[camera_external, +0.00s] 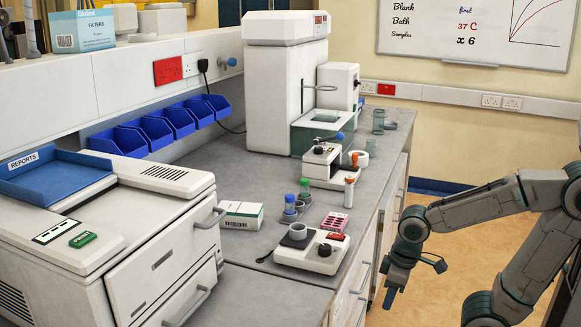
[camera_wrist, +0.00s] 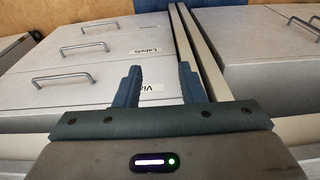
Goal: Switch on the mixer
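A small white device with a grey cup on top, which looks like the mixer (camera_external: 311,252), sits near the front edge of the bench. It has a black knob (camera_external: 324,249) on its front and a red part, perhaps a switch (camera_external: 335,236), at its right back corner. I cannot tell whether it is on. My gripper (camera_external: 391,295) hangs pointing down, to the right of the bench and lower than its top, apart from the mixer. In the wrist view its two blue-grey fingers (camera_wrist: 160,85) stand apart with nothing between them. The mixer is not in the wrist view.
Drawers with metal handles (camera_wrist: 83,48) face my gripper. Behind the mixer stand a pink rack (camera_external: 334,222), a holder with bottles (camera_external: 290,212) and an orange-capped vial (camera_external: 349,192). A white box (camera_external: 241,214) lies to the left. Floor is free right of the bench.

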